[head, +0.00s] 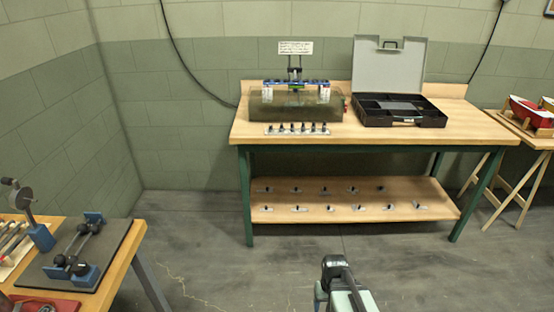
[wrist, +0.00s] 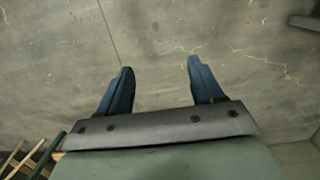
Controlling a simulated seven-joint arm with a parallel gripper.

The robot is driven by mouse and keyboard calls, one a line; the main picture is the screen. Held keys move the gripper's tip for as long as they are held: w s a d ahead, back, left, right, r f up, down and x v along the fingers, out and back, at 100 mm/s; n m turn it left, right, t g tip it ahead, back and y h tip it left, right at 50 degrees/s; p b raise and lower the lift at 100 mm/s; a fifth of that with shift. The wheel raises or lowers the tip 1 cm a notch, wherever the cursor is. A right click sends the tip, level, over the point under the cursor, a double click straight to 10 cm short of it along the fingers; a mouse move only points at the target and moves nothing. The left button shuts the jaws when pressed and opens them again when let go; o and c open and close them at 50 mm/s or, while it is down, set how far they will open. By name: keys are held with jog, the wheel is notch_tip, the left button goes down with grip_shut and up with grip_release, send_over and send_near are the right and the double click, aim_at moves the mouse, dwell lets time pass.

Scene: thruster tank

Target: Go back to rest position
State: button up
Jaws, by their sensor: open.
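My gripper (wrist: 158,88) shows in the wrist view with its two blue fingers spread apart. Nothing is between them, and only bare concrete floor lies beyond. In the head view my arm (head: 342,288) rises from the bottom edge, right of centre, in front of the workbench and well short of it. The fingers can hardly be made out there. My gripper touches nothing that I can see.
A wooden workbench (head: 300,140) with green legs stands ahead, bearing a tank (head: 296,106) and an open black case (head: 400,112). Its lower shelf (head: 350,198) holds several small parts. A side table (head: 135,240) is at left. Floor (head: 200,230) between is clear.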

jog(key=s+f+g, duration=0.3)
jog(key=s+f, duration=0.5)
jog(key=s, duration=0.5)
jog(key=s+f+g, duration=0.2)
jog(key=s+f, duration=0.6)
jog(key=s, duration=0.5)
jog(key=shift+g, duration=0.4)
